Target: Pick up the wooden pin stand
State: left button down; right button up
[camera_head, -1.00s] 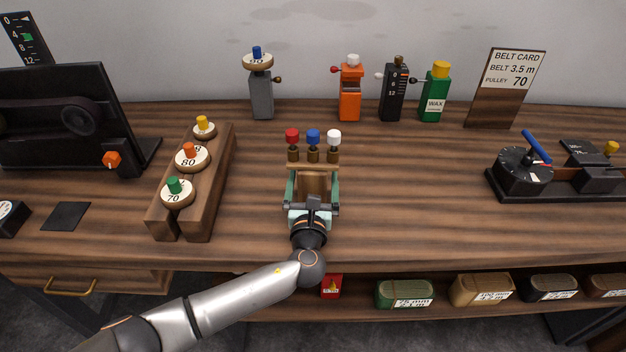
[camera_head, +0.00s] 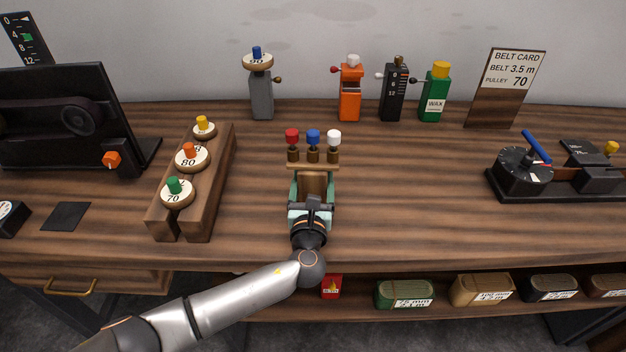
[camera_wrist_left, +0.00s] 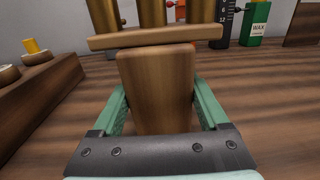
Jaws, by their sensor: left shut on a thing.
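The wooden pin stand (camera_head: 313,167) is at the middle of the bench, with a crossbar carrying red, blue and white-topped pins and a wooden block toward me. My left gripper (camera_head: 313,184) comes from the front and is shut on that block, one green finger on each side. In the left wrist view the stand's block (camera_wrist_left: 157,85) sits between the fingers of the left gripper (camera_wrist_left: 158,98), with the crossbar beyond their tips. The pins' tops are cut off there. I see no clear gap under the stand. My right gripper is not in view.
A wooden rack (camera_head: 212,195) with numbered pulleys stands to the left. Grey (camera_head: 261,95), orange (camera_head: 350,95), black (camera_head: 393,95) and green (camera_head: 435,95) items line the back. A dial device (camera_head: 523,172) is at the right. Bench on both sides of the stand is clear.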

aim_at(313, 178)
pick_arm(q)
jog(key=shift+r, duration=0.1)
jog(key=shift+r, duration=0.1)
jog(key=shift+r, duration=0.55)
notch_tip(313, 178, up, 2)
jog(key=shift+s+r+p, duration=0.1)
jog(key=shift+r+p, duration=0.1)
jog(key=shift+p, duration=0.1)
jog(key=s+r, duration=0.2)
jog(key=s+r+p, duration=0.1)
jog(key=s+r, duration=0.1)
jog(key=r, duration=0.1)
jog(key=shift+s+r, duration=0.25)
jog(key=shift+s, duration=0.05)
jog(key=s+r, duration=0.4)
jog(key=s, duration=0.5)
jog(key=shift+p, duration=0.3)
jog(key=shift+s, duration=0.1)
